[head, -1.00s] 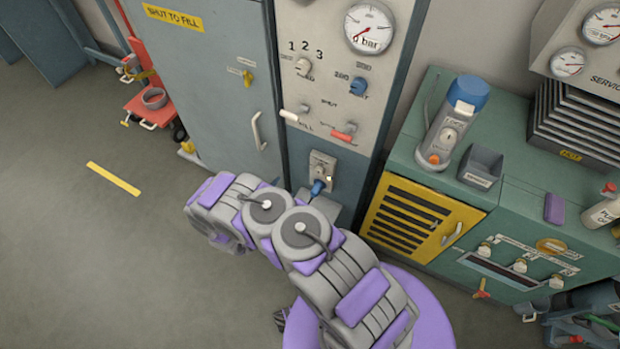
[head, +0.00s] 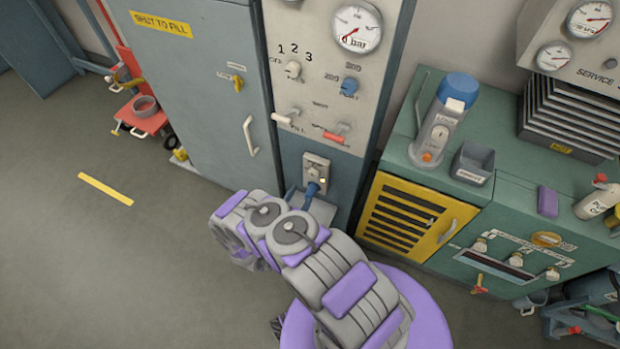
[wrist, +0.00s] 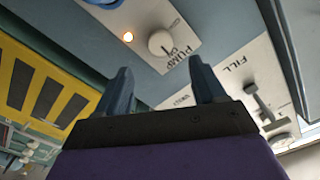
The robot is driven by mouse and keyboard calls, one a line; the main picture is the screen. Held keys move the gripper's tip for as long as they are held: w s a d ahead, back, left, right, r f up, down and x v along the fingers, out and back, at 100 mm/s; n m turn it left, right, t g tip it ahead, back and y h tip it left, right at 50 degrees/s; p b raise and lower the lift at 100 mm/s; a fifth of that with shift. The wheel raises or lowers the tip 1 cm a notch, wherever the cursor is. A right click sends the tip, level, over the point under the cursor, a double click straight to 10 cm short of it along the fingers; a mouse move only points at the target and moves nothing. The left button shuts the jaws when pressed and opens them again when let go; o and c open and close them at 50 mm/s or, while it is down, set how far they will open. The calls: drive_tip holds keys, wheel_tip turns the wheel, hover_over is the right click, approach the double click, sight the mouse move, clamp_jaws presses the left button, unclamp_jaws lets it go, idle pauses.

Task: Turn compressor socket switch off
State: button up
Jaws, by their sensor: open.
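The compressor socket (head: 316,170) is a pale plate low on the grey-blue panel, with a blue plug (head: 312,189) at its lower edge. In the wrist view the plate shows upside down, with a round pale switch knob (wrist: 162,42) lettered "PUMP ON" and the lit lamp (wrist: 128,37). My gripper (wrist: 162,80) is open and empty. Its two blue-grey fingers point toward the plate, one to each side of the knob in the picture, apart from it.
Above the socket are the FILL lever (head: 284,119), a red-handled lever (head: 335,137), two knobs and a round gauge (head: 354,27). A green cabinet with a yellow vent door (head: 412,218) stands close on the right. Open floor (head: 90,270) lies to the left.

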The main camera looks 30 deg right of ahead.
sight(312, 176)
drive_tip(key=x, duration=0.9)
drive_tip(key=shift+w+d, duration=0.15)
drive_tip(key=c, duration=1.1)
